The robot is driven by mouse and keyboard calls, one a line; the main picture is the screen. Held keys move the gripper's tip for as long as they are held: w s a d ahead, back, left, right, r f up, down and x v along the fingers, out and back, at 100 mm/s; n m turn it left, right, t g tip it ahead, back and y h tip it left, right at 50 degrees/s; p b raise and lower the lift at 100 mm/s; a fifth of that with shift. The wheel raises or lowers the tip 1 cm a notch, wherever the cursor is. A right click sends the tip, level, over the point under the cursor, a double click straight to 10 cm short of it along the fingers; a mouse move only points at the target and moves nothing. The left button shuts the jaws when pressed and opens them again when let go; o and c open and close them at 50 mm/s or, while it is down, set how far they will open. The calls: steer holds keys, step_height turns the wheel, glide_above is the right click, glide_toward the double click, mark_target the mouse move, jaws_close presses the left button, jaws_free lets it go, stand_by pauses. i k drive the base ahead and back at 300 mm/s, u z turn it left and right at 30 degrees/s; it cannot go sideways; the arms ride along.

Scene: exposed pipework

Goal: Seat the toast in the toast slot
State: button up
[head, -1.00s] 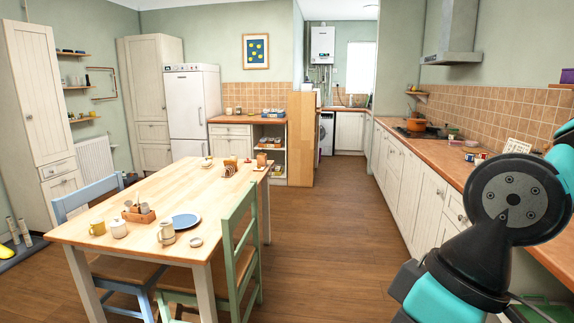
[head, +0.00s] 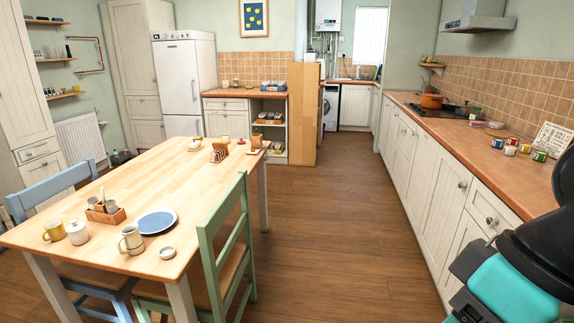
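A small toast rack (head: 219,152) stands near the far end of the wooden table (head: 140,180), with brown slices in or against it. A small brown, toast-like block (head: 256,142) stands to its right, near the table's far right corner. Both are too small to tell which is the loose toast or which slot is empty. My gripper is out of view; only part of my arm shows at the lower right edge, well away from the rack.
A green chair (head: 222,250) stands at the table's near right side and a blue chair (head: 62,190) at its left. A blue plate (head: 156,222), a mug (head: 131,240) and several pots are on the near end. Clear floor (head: 340,220) lies between table and counter (head: 480,150).

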mark_target(218, 158)
steer(key=i, duration=4.75)
steer(key=u, duration=3.3)
